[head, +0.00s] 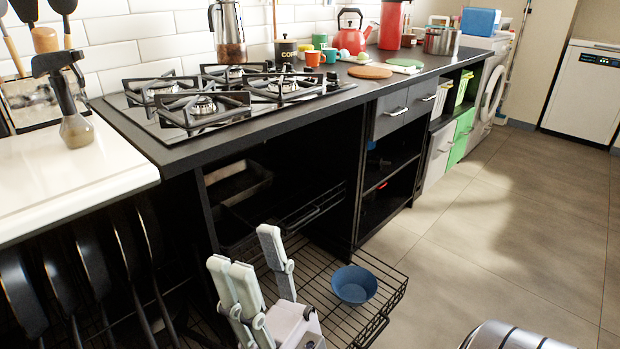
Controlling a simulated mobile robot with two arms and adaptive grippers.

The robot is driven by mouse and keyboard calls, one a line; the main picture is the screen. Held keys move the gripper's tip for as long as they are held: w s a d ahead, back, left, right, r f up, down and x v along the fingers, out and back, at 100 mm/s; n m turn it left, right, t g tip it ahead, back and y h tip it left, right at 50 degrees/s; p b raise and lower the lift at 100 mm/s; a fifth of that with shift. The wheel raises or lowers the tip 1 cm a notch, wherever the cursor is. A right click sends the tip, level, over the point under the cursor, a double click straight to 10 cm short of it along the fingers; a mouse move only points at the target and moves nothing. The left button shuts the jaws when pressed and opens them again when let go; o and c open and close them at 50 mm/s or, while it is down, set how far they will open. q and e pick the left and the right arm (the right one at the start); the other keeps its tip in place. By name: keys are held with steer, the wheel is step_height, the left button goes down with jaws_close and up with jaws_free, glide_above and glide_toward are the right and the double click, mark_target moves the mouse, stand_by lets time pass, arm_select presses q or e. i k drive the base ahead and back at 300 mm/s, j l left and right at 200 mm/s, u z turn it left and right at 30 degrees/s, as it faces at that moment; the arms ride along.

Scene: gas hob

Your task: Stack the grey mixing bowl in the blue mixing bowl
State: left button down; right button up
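The blue mixing bowl (354,285) sits upright on the pulled-out wire rack (385,322), low under the hob. Its inside looks empty. I cannot make out a grey mixing bowl in the head view. My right gripper (252,252) is at the bottom centre, left of the blue bowl and apart from it. Its pale fingers point up and stand apart, with nothing seen between them. My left gripper is not in view.
The black cabinet frame (352,170) and worktop with the gas hob (225,95) stand above and behind the rack. Dark pans (90,265) hang at the left. A dark tray (238,184) sits inside the cabinet.

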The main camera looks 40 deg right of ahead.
mark_target(351, 294)
steer(key=l+z, duration=0.2)
steer(key=z, duration=0.25)
steer(key=l+z, duration=0.15)
steer(key=z, duration=0.3)
steer(key=l+z, duration=0.15)
steer(key=z, duration=0.3)
steer(key=i+l, duration=0.8)
steer(key=i, duration=0.15)
